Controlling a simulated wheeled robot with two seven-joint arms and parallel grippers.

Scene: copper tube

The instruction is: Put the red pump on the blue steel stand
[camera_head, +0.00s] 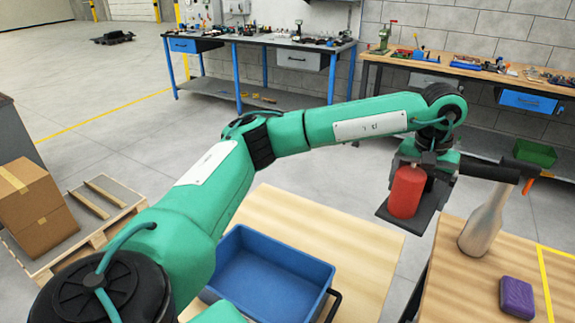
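The red pump (406,192) shows as a red cylinder with a dark flat plate under it, right of centre. It hangs over the gap between two wooden tabletops. My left arm reaches across from the lower left, and my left gripper (428,165) is at the top of the pump and appears shut on it. The fingertips are mostly hidden by the wrist and the pump. My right gripper is not in view. I cannot make out a separate blue steel stand; a workbench with blue legs (238,78) stands at the back.
A blue bin (232,244) sits on the near wooden table (365,243). A grey bottle-shaped thing (482,226) and a purple block (517,297) are on the right table. A tool-covered bench (495,73) stands at the back right.

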